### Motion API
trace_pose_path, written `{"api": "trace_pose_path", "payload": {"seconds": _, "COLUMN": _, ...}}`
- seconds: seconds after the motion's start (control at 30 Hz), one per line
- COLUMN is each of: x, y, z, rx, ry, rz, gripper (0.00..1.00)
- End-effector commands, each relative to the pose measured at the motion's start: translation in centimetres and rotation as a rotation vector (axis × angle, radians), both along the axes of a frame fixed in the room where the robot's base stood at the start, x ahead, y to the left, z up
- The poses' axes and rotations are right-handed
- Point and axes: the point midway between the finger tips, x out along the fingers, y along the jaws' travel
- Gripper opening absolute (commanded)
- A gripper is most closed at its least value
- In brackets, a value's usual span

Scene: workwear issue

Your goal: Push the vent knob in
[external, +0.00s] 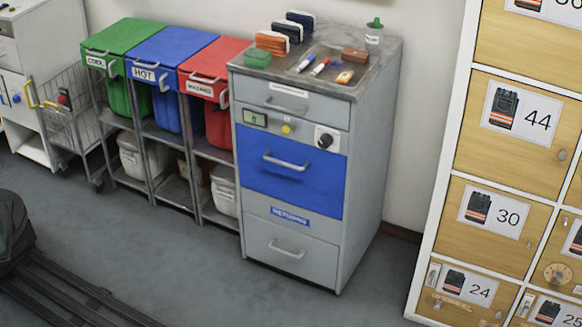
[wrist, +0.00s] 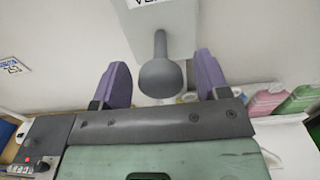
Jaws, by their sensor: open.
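The vent knob (wrist: 160,78) is a grey rounded knob on a straight stem. It stands out from a pale panel (wrist: 180,32) with a partly cut-off label at the top of the wrist view. My gripper (wrist: 163,68) has two purple fingers, spread apart and empty. In the picture the knob lies between the fingers, clear of both; its depth relative to the fingertips is hard to tell. The external view shows neither my gripper nor this vent knob clearly.
Pink (wrist: 265,98) and green (wrist: 298,100) containers show at the right of the wrist view. In the external view stand a grey drawer cabinet (external: 365,150), coloured bins (external: 200,60) and numbered lockers (external: 520,85).

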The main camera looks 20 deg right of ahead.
Motion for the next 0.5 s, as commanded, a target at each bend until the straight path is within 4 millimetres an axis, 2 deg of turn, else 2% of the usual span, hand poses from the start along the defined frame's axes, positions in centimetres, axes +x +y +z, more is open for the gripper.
{"api": "trace_pose_path", "payload": {"seconds": 0.27, "x": 0.28, "y": -0.34, "z": 0.00, "rx": 0.000, "ry": 0.000, "rz": 0.000, "gripper": 0.67}}
{"api": "trace_pose_path", "payload": {"seconds": 0.5, "x": 0.26, "y": -0.33, "z": 0.00, "rx": 0.001, "ry": -0.001, "rz": 0.000, "gripper": 0.30}}
